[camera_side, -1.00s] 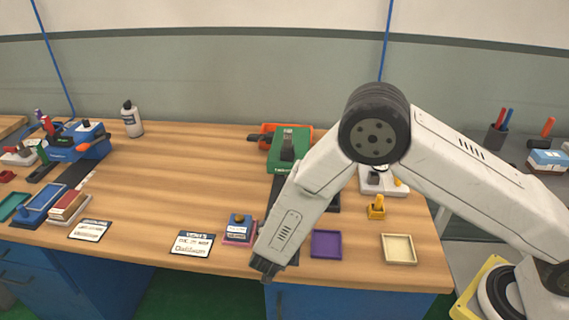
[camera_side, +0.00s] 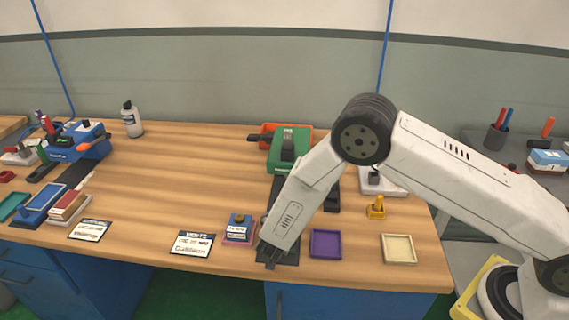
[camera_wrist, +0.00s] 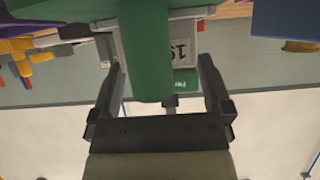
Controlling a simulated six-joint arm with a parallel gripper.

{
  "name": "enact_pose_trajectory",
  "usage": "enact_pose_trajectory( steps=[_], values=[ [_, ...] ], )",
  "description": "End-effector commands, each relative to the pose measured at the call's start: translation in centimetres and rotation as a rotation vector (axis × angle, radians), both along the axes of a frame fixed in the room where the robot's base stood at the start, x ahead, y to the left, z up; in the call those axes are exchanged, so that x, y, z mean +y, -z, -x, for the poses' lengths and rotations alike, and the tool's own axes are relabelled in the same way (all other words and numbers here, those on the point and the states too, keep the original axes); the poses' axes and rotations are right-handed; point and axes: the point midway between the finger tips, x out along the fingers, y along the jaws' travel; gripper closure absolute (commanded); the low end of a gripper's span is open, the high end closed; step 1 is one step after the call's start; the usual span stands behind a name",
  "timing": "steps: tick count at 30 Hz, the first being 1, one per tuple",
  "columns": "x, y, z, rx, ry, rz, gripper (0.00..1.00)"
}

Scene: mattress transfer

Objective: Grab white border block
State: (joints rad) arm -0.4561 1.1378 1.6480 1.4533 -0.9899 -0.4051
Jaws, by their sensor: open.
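My gripper (camera_side: 268,262) hangs low at the front edge of the table, just right of a blue block with a knob on a pink base (camera_side: 239,230). In the wrist view the two fingers of my gripper (camera_wrist: 160,68) are spread apart. A green upright part and a white-framed piece with printed characters (camera_wrist: 180,48) show between and beyond the fingers; I cannot tell contact or distance. A red-topped block with a white border (camera_side: 68,206) lies at the left of the table, far from my gripper. I cannot tell which piece is the white border block.
A purple tray (camera_side: 325,244) and a cream tray (camera_side: 399,249) lie right of my gripper. A green block (camera_side: 287,160) stands behind it, before an orange bin (camera_side: 267,133). Label cards (camera_side: 192,244) lie at the front. The middle left of the table is clear.

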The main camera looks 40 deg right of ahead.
Motion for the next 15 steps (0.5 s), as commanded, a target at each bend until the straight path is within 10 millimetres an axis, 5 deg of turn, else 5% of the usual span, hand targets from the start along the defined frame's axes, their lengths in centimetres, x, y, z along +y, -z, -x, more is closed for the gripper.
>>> enact_pose_trajectory(
  steps=[15],
  values=[
    [-0.84, 0.65, -0.87, -0.001, -0.002, -0.001, 0.0]
  ],
)
